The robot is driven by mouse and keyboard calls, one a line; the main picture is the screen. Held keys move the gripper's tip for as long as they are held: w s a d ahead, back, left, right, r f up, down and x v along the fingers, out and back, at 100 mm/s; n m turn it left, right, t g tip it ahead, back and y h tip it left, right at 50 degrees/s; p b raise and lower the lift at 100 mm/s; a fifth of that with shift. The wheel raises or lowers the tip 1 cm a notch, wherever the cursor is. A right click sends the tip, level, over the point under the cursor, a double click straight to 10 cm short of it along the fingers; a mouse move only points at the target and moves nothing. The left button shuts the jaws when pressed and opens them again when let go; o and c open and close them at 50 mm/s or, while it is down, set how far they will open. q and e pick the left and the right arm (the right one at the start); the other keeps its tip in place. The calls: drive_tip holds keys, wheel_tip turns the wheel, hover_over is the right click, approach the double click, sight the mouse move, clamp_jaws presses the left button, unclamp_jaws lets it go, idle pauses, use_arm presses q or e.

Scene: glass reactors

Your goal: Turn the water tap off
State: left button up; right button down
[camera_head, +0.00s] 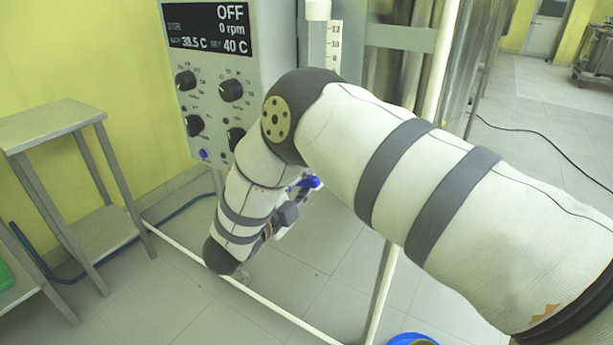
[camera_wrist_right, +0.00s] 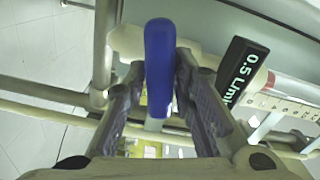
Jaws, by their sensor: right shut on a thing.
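The water tap's blue handle (camera_wrist_right: 160,62) stands lengthwise between the two fingers of my right gripper (camera_wrist_right: 159,75) in the right wrist view. The gripper is shut on it, with a finger on each side. In the head view a small blue part (camera_head: 312,182), which looks like the same handle, shows beside my right forearm. The arm hides most of the gripper and the tap body there. A dark flow display (camera_wrist_right: 240,72) reads 0.5 L/min, right of the handle in the wrist view. My left gripper is not in view.
A control box (camera_head: 215,75) with a display reading OFF and several knobs is close behind my right arm. White frame tubes (camera_head: 382,290) stand around the tap. A grey metal table (camera_head: 50,125) is at the left. A blue-rimmed round container (camera_head: 412,339) is at the bottom.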

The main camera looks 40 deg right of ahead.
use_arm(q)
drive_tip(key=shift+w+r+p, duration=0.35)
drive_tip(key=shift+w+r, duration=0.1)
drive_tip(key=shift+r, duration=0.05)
use_arm(e)
drive_tip(key=shift+m, duration=1.3)
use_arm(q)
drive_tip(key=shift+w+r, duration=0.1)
use_arm(e)
drive_tip(key=shift+f, duration=0.1)
drive_tip(key=c, duration=1.5)
unclamp_jaws()
drive_tip(key=v, duration=1.2)
drive_tip(key=shift+f, duration=0.1)
